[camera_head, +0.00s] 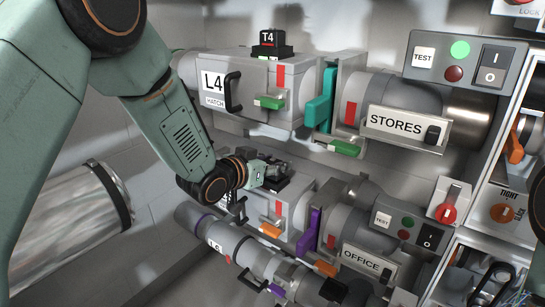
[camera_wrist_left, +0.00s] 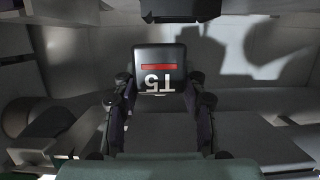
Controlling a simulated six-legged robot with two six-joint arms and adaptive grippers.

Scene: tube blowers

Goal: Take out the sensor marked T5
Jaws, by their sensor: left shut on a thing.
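The T5 sensor is a dark block with a red bar and white lettering, upside down in the left wrist view (camera_wrist_left: 160,70). My left gripper (camera_wrist_left: 160,88) has one finger on each side of it and is shut on it. In the head view my left gripper (camera_head: 268,174) is at the top of the lower grey housing (camera_head: 290,198), below the L4 unit. The sensor is mostly hidden there by the gripper. I cannot tell whether it is still seated in the housing. My right gripper is not in view.
The T4 sensor (camera_head: 268,44) stands on the L4 housing (camera_head: 240,85) just above. The STORES (camera_head: 395,122) and OFFICE (camera_head: 362,260) units lie to the right, with switch panels (camera_head: 467,62). The L6 tube (camera_head: 222,238) runs below.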

